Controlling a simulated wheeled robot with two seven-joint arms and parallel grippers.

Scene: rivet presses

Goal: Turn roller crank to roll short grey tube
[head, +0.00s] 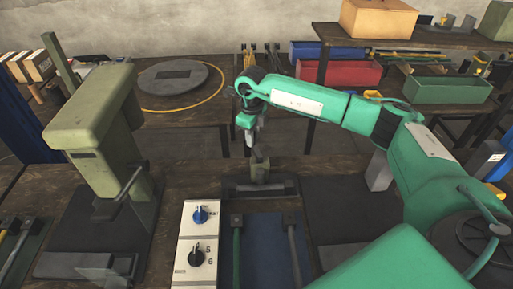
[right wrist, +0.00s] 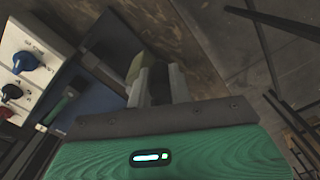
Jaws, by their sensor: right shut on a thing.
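The roller (head: 260,187) is a small dark machine with an olive upright part, at the middle of the table in the head view. My right gripper (head: 248,122) reaches down over it from the right. Its two grey fingers (right wrist: 157,85) show in the right wrist view, with an olive piece (right wrist: 134,68) of the roller beside and beyond them. The gripper is shut on what seems to be the roller crank, which is mostly hidden by the fingers. I cannot make out the short grey tube. My left gripper is not in view.
An olive press (head: 95,110) stands at left. A white panel (head: 183,240) with knobs lies in front of the roller, beside a blue mat (head: 262,265) with green and grey bar-like tools. A dark mat lies at right. Behind, a table holds a round grey plate (head: 160,88).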

